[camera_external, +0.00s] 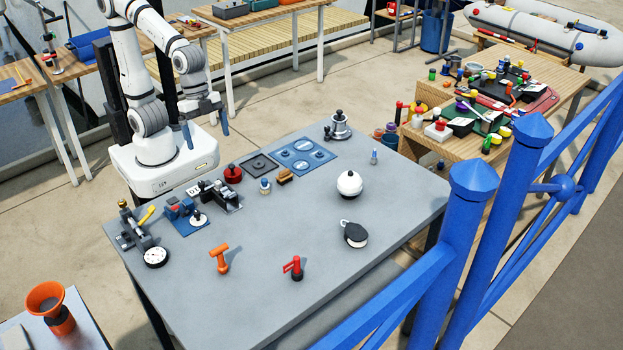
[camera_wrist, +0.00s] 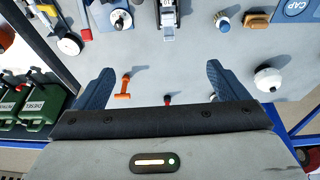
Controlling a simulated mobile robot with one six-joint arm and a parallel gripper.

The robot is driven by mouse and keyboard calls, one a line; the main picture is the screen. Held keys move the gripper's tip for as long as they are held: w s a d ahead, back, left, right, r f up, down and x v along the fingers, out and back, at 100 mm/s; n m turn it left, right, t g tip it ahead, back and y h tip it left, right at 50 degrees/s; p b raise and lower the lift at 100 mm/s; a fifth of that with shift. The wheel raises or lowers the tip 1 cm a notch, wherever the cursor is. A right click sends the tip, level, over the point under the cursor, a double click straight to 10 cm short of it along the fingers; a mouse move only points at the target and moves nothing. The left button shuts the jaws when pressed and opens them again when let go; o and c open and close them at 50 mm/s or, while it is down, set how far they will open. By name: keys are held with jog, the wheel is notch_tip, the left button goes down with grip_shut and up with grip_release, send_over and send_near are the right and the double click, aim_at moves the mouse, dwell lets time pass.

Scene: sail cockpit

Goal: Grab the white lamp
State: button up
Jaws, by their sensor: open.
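The white lamp (camera_external: 349,185), a round white body with a dark band and a small black top, stands upright on the grey table (camera_external: 300,240), right of its middle. In the wrist view the lamp (camera_wrist: 268,79) is at the right, outside the right finger. My gripper (camera_external: 205,131) is above the table's back left edge in the external view, well away from the lamp. Its two blue fingers are spread wide with nothing between them, as the wrist view (camera_wrist: 160,82) also shows.
A black-and-white pulley block (camera_external: 355,234) lies in front of the lamp; a small blue-topped bottle (camera_external: 374,157) stands behind it. An orange handle (camera_external: 219,258) and a red handle (camera_external: 294,268) stand nearer the front. Blue railing (camera_external: 465,220) runs along the right.

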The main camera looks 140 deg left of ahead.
jog(key=w+a+f+b, duration=0.2)
jog(key=w+a, duration=0.4)
jog(key=w, duration=0.2)
jog(key=t+b, duration=0.3)
jog(key=b, duration=0.1)
send_near(348, 174)
jog(key=x, duration=0.7)
jog(key=shift+s+a+f, duration=0.15)
jog(key=shift+s, duration=0.2)
jog(key=shift+w+a+f, duration=0.15)
jog(key=shift+a+f, duration=0.05)
jog(key=shift+f, duration=0.05)
jog(key=x, duration=0.3)
jog(key=p+x, duration=0.1)
jog(key=x, duration=0.3)
jog(key=shift+s+a+f, duration=0.1)
jog(key=shift+s+f, duration=0.15)
jog(key=shift+f, duration=0.1)
jog(key=c, duration=1.1)
jog(key=shift+r, duration=0.1)
